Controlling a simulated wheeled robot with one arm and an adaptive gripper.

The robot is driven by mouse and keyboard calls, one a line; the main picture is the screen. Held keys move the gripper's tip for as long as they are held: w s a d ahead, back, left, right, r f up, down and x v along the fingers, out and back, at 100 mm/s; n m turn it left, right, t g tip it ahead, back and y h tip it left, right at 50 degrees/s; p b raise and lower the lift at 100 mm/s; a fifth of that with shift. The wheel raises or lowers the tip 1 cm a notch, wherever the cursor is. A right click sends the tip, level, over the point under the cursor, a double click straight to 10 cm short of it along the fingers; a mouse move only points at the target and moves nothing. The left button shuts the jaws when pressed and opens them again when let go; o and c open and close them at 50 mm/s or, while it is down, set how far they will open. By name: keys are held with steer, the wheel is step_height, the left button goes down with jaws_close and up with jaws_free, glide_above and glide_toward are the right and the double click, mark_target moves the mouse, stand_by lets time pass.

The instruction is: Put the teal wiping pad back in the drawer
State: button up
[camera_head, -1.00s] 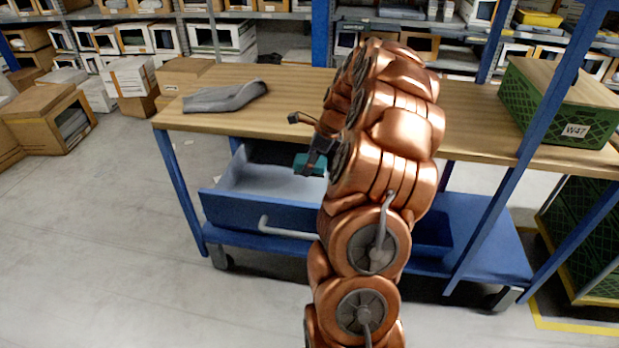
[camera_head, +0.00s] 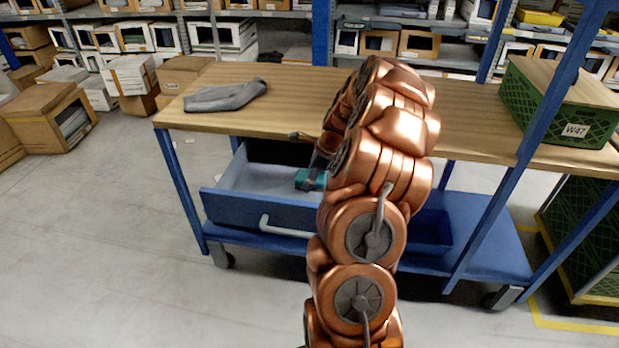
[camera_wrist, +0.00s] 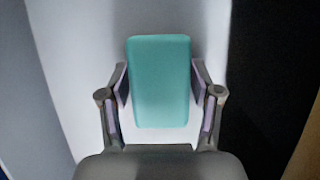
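The teal wiping pad (camera_head: 310,180) is low over or inside the open blue drawer (camera_head: 255,212), at the right part of its opening. In the wrist view the pad (camera_wrist: 160,82) lies between the two fingers of my gripper (camera_wrist: 160,80), which meet its left and right edges. My gripper is shut on it and points down into the drawer. Behind the pad is the pale drawer interior. Whether the pad touches the drawer floor cannot be told. My copper arm hides the drawer's right end and most of the gripper in the head view.
The wooden bench top (camera_head: 290,100) overhangs the back of the drawer. A grey cloth (camera_head: 225,95) lies on its left, and a green crate (camera_head: 560,105) marked W47 stands on its right. Cardboard boxes (camera_head: 45,120) stand on the floor at left.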

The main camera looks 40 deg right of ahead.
steer(key=shift+o, duration=1.4)
steer(key=shift+r, duration=0.1)
steer(key=b+v, duration=0.1)
steer(key=v, duration=1.1)
steer(key=s+a+r+n+g, duration=0.25)
steer(key=a+n, duration=0.45)
steer(key=a, duration=0.7)
steer(key=s+a+r+n+g, duration=0.1)
steer(key=s+a+r+n, duration=0.15)
steer(key=a+n, duration=0.85)
steer(key=s+a+f+n+g+h, duration=0.1)
steer(key=s+a+n, duration=0.4)
steer(key=s, duration=0.5)
steer(key=s+a+f+n+g+h, duration=0.1)
steer(key=s+a+f+n, duration=0.2)
steer(key=s+a+n, duration=0.3)
steer(key=s+a, duration=0.1)
steer(key=s, duration=0.4)
steer(key=shift+a+f+h, duration=0.3)
steer(key=shift+a, duration=0.1)
